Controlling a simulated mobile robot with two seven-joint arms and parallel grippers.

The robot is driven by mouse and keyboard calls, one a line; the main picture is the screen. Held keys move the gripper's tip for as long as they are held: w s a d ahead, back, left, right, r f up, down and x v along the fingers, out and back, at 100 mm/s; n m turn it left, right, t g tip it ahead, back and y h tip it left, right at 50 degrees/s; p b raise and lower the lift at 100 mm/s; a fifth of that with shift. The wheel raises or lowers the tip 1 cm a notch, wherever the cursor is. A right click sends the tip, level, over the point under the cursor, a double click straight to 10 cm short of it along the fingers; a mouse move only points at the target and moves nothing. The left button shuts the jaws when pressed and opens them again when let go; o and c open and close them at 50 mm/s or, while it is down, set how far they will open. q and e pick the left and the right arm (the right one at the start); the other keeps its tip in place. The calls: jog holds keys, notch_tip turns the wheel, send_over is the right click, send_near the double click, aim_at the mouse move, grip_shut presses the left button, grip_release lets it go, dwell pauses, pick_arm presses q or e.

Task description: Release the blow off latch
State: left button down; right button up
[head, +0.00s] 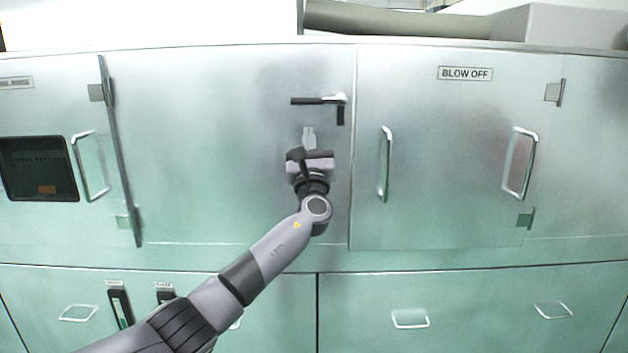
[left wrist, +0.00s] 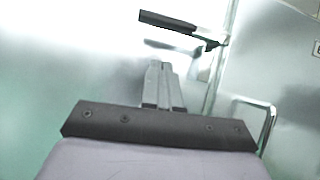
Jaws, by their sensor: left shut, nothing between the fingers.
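The blow off latch (head: 322,100) is a black handle on a silver mount on the metal cabinet front, left of the door labelled BLOW OFF (head: 465,73). Its bar lies level, with a short black part hanging down at its right end. In the left wrist view the latch (left wrist: 168,22) is ahead of and above the fingers. My left gripper (head: 309,130) is shut and empty, fingers pointing up, a little below the latch. Its fingers also show in the left wrist view (left wrist: 162,70), apart from the handle in the picture. My right gripper is not in view.
The blow off door has a vertical handle (head: 385,163) at its left edge; another handle (head: 520,163) is farther right. A hinged panel edge (head: 120,150) juts out at left beside a dark screen (head: 38,168). Drawers with handles (head: 409,319) run below.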

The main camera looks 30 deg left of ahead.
pick_arm(q)
jog(key=v, duration=0.9)
jog(key=shift+a+b, duration=0.3)
jog(key=shift+b, duration=0.1)
jog(key=shift+s, duration=0.15)
